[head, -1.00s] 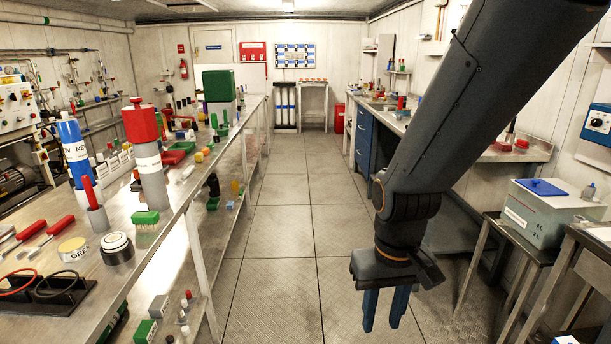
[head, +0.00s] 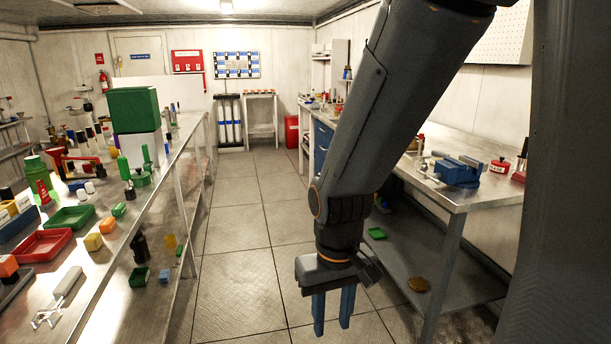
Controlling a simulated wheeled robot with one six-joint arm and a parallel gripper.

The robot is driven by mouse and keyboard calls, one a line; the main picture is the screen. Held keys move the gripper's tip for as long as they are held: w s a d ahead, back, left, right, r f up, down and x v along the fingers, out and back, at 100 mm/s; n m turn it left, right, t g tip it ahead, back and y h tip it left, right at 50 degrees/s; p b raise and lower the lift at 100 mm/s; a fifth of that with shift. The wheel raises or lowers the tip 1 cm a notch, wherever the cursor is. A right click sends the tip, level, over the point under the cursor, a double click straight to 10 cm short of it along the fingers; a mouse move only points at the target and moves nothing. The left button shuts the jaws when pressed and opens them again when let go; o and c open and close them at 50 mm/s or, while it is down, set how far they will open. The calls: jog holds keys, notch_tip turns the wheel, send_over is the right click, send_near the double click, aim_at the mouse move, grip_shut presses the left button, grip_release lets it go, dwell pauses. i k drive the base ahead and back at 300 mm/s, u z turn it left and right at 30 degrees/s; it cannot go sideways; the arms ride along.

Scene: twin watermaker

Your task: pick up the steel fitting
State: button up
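I cannot pick out the steel fitting for certain; the small things on the benches are too small to tell. My gripper (head: 333,309) hangs pointing down over the aisle floor. Its two blue fingers are apart with nothing between them, so it is open and empty. It is clear of both benches.
The left steel bench (head: 110,275) holds a red tray (head: 42,246), a green tray (head: 72,218), a yellow block (head: 93,242) and a large green block (head: 133,109). The right bench (head: 470,193) carries a blue vise (head: 458,171). The aisle floor (head: 240,230) is clear.

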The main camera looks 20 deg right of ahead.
aim_at(421, 163)
jog(key=i, duration=2.9)
jog(key=z, duration=3.45)
